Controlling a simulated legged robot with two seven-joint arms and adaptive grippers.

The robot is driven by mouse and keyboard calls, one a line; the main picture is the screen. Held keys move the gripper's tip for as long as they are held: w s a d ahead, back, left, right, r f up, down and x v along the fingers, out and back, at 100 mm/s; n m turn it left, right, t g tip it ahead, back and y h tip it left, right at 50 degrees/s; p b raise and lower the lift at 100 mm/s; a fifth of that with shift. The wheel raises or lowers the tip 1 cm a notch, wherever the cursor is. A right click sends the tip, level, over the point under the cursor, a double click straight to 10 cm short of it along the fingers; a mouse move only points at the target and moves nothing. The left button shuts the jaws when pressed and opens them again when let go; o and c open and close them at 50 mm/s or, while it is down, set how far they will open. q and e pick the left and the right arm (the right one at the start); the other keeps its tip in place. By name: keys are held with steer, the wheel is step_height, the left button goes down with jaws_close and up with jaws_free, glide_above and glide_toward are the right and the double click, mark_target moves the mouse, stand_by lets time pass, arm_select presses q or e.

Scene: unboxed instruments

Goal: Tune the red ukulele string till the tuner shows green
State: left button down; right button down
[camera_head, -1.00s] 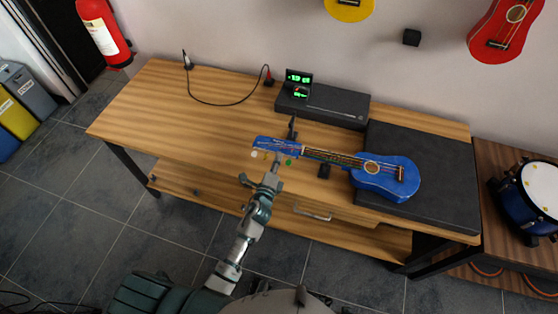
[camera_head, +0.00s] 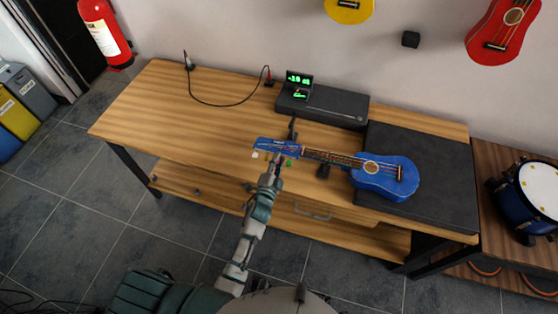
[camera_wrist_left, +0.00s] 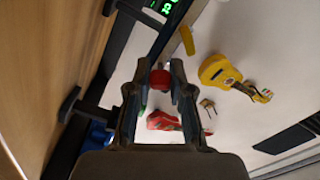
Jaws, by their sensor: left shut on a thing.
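The blue ukulele (camera_head: 378,175) lies with its body on the black mat and its headstock (camera_head: 272,148) reaching left over the table. White and green tuning pegs show along the headstock's near edge. My left gripper (camera_head: 276,163) is at this edge, partly hiding the pegs. In the left wrist view, the red tuning peg (camera_wrist_left: 160,78) sits between the fingers of my left gripper (camera_wrist_left: 159,84), which is shut on it. My right gripper is not in view.
The wooden table (camera_head: 150,110) is clear on its left side. A cable (camera_head: 225,104) lies at the back. Small dark supports stand by the ukulele's neck. A black mat (camera_head: 440,190) covers the right end; a blue drum (camera_head: 530,205) stands beyond it.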

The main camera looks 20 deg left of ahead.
arm_select(q)
steer(key=shift+a+f, duration=0.15)
steer(key=shift+a, duration=0.15)
steer(key=c, duration=1)
jaws_free()
steer(key=shift+a, duration=0.1)
steer(key=shift+s, duration=0.4)
steer(key=shift+n, duration=0.3)
steer(key=s, duration=1.1)
steer(key=shift+s+a, duration=0.15)
steer(key=shift+a, duration=0.05)
steer(key=shift+d+f, duration=0.1)
